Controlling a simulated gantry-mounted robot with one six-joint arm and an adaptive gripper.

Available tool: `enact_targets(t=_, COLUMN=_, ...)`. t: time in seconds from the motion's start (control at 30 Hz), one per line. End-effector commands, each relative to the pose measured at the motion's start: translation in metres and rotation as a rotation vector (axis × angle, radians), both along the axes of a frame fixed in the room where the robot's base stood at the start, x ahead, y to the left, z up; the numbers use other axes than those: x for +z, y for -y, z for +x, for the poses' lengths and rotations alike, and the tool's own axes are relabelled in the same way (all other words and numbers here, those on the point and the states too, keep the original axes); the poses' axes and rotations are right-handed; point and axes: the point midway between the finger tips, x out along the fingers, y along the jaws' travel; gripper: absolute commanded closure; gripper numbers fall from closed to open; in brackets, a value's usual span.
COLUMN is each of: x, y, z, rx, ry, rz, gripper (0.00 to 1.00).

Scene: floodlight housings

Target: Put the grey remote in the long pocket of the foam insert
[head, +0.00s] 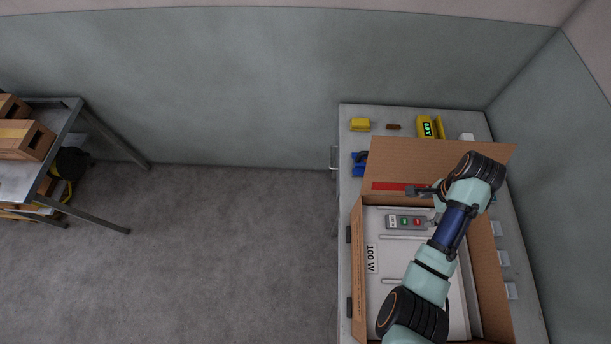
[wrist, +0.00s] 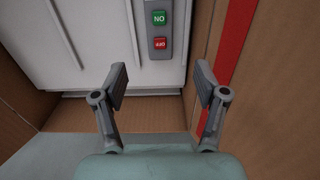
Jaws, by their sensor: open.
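The grey remote (head: 406,222) with green and red buttons lies on the pale ribbed panel marked 100 W (head: 373,295), inside an open cardboard box (head: 358,275). In the wrist view the remote (wrist: 160,27) runs up from beyond the fingertips, its red OFF button nearer. My gripper (head: 416,191) is above the back of the box, beside the remote and apart from it. In the wrist view my gripper (wrist: 161,80) is open, with nothing between its fingers. I cannot make out the foam insert or its long pocket for sure; my arm hides part of the panel.
The box's raised back flap (head: 400,158) carries a red strip (head: 390,186). Behind it on the bench (head: 372,110) are a yellow block (head: 360,125), a small brown piece (head: 393,127) and a yellow meter (head: 427,127). A blue item (head: 358,168) sits left of the flap.

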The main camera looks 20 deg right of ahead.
Motion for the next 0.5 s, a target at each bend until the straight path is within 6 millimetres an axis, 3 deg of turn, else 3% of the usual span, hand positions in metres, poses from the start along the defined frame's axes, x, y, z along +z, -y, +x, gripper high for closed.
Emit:
enact_targets(t=0.07, x=0.002, y=-0.008, z=0.01, rx=0.048, ry=0.017, rz=-0.021, gripper=0.28)
enact_targets(t=0.17, x=0.014, y=-0.046, z=0.052, rx=0.273, ry=0.099, rz=-0.118, gripper=0.28)
enact_targets(t=0.27, x=0.045, y=-0.121, z=0.107, rx=0.651, ry=0.237, rz=-0.294, gripper=0.28)
enact_targets(t=0.33, x=0.077, y=-0.19, z=0.132, rx=0.945, ry=0.349, rz=-0.448, gripper=0.28)
enact_targets(t=0.4, x=0.114, y=-0.258, z=0.141, rx=1.208, ry=0.458, rz=-0.61, gripper=0.28)
enact_targets(t=0.5, x=0.164, y=-0.336, z=0.131, rx=1.483, ry=0.589, rz=-0.82, gripper=0.28)
